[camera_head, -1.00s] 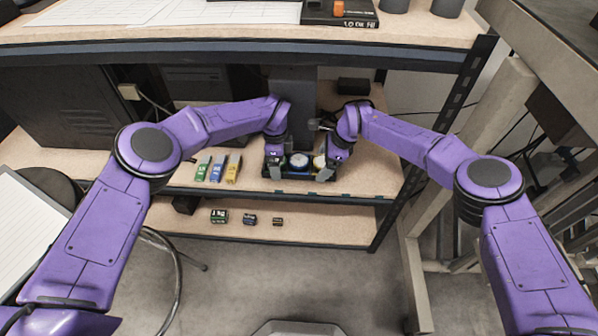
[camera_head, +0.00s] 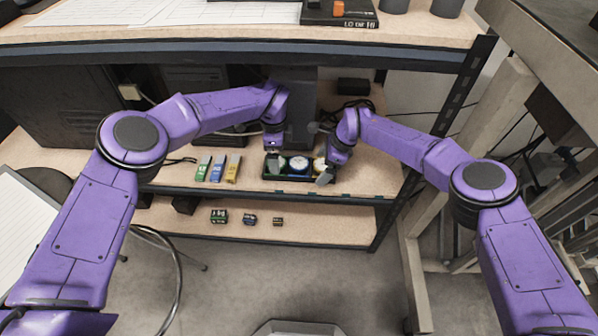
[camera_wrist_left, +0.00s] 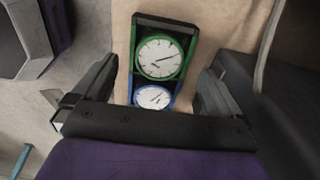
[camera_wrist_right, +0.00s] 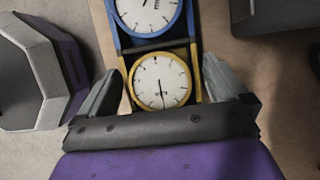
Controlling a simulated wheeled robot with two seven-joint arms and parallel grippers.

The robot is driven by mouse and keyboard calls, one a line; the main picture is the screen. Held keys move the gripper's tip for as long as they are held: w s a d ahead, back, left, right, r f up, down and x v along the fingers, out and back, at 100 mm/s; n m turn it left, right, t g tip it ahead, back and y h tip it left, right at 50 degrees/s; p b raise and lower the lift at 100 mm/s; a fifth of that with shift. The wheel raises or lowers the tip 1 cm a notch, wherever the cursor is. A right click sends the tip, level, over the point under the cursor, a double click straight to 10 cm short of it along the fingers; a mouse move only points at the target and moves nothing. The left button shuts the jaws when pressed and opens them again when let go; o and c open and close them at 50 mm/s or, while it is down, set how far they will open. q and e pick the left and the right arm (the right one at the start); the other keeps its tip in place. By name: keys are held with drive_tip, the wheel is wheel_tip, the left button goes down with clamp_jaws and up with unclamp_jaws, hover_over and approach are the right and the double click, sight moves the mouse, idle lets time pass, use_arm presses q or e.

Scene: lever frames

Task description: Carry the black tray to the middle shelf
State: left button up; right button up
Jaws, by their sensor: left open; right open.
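The black tray (camera_head: 292,180) rests on the middle shelf (camera_head: 350,184) in the head view. It holds three round dials: a green-framed dial (camera_wrist_left: 160,57), a blue-framed dial (camera_head: 298,163) and a yellow-framed dial (camera_wrist_right: 160,83). My left gripper (camera_head: 273,152) is at the tray's left end, and my right gripper (camera_head: 326,174) is at its right end. In the left wrist view the open fingers (camera_wrist_left: 152,90) stand apart on either side of the tray. In the right wrist view the open fingers (camera_wrist_right: 162,85) also straddle it. Both grippers look empty.
Green, blue and yellow boxes (camera_head: 217,168) stand left of the tray. Several small boxes (camera_head: 249,218) sit on the lower shelf (camera_head: 310,227). A grey column (camera_head: 291,95) rises behind the tray. The worktop (camera_head: 240,38) overhangs above, and a slotted post (camera_head: 460,100) bounds the right side.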

use_arm(q)
wheel_tip(320, 180, up, 2)
drive_tip(key=shift+r, duration=0.2)
use_arm(e)
drive_tip(key=shift+d+r, duration=0.15)
drive_tip(key=shift+r, duration=0.25)
drive_tip(key=v, duration=1.1)
use_arm(q)
drive_tip(key=shift+a, duration=0.1)
